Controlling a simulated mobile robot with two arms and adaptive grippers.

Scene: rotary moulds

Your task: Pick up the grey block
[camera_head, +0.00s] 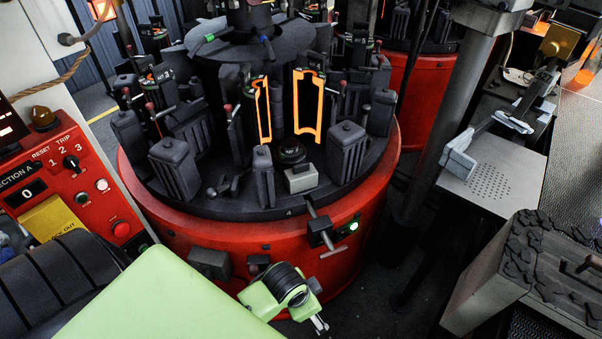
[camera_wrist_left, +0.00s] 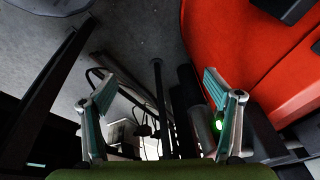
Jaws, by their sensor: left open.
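A small light grey block (camera_head: 300,178) sits on the dark rotary table (camera_head: 235,213), near its front edge, in front of a dark round knob. It does not show clearly in the left wrist view. My left gripper (camera_head: 319,325) is low in front of the red drum, below and apart from the block. In the left wrist view its two fingers (camera_wrist_left: 158,88) are spread with nothing between them, over the floor beside the red drum. My right gripper is not in view.
Dark ribbed moulds (camera_head: 347,150) and two glowing orange mould halves (camera_head: 308,105) stand around the block. A lever with a green light (camera_head: 325,232) juts from the red drum (camera_head: 200,240). A red control panel (camera_head: 85,190) is at left, a perforated metal plate (camera_head: 490,183) at right.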

